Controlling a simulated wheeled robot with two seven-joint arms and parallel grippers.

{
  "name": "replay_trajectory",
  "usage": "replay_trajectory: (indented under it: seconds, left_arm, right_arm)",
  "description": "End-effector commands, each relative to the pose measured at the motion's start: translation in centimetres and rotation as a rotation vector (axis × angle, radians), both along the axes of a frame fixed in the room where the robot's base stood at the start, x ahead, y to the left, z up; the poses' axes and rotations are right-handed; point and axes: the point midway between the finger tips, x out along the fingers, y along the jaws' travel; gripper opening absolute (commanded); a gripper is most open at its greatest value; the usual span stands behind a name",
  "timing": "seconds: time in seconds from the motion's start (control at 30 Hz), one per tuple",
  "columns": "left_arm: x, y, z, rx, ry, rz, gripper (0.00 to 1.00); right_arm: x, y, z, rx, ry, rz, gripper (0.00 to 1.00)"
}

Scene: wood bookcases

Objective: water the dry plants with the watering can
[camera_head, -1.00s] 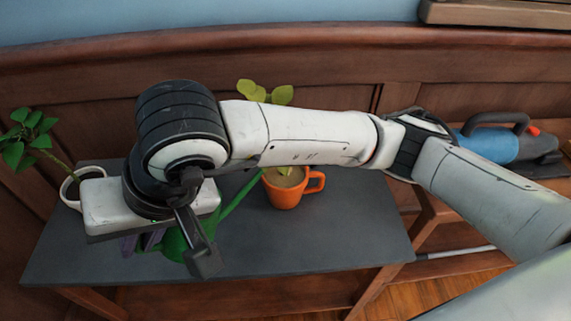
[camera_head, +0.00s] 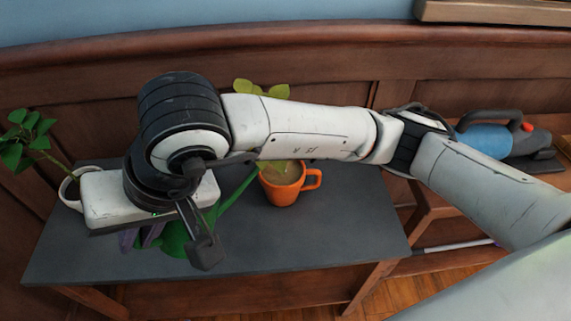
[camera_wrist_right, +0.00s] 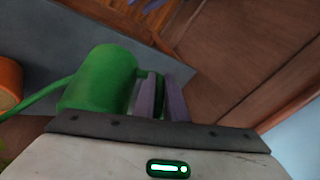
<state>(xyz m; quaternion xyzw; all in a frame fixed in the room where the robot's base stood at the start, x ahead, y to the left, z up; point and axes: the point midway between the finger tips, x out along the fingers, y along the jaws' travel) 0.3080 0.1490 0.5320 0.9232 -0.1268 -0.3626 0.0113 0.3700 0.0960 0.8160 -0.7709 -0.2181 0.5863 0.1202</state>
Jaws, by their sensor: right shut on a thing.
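The green watering can (camera_head: 176,241) is mostly hidden under my right wrist in the head view. Its spout (camera_head: 238,186) rises to the right and ends beside the orange mug (camera_head: 283,189). The mug holds a plant with yellowish leaves (camera_head: 262,90), whose stem is hidden behind my arm. A leafy green plant (camera_head: 27,138) stands in a white pot (camera_head: 68,190) at the left. My right gripper (camera_head: 143,238) is shut on the can's handle. In the right wrist view, the can (camera_wrist_right: 100,78) lies beside the purple fingers (camera_wrist_right: 161,98), with the mug (camera_wrist_right: 9,84) at the left edge. My left gripper is not in view.
The plants stand on a dark grey tabletop (camera_head: 340,235), clear at its right part. A wooden panel (camera_head: 330,60) runs behind it. A blue tool with a dark handle (camera_head: 487,140) lies on a surface at the right.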

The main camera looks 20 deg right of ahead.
Motion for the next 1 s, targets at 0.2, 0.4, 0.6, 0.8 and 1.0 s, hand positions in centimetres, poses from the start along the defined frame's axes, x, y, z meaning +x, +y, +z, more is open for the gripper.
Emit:
replay_trajectory:
  seconds: [0.2, 0.4, 0.6, 0.8, 1.0]
  left_arm:
    - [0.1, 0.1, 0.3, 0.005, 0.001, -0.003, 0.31]
    - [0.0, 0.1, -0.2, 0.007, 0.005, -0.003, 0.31]
    - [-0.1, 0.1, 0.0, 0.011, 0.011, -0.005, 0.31]
    - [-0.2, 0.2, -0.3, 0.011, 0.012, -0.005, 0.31]
    - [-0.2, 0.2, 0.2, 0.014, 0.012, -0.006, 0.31]
  right_arm:
    - [0.1, -0.1, 0.6, 0.008, 0.001, 0.0, 0.0]
    - [0.1, -0.1, 0.4, 0.008, 0.002, 0.001, 0.0]
    - [0.1, -0.1, 0.9, 0.014, 0.003, 0.001, 0.0]
    - [0.1, -0.1, 0.7, 0.011, 0.002, 0.001, 0.0]
    - [0.1, -0.2, 1.2, 0.018, 0.005, 0.0, 0.0]
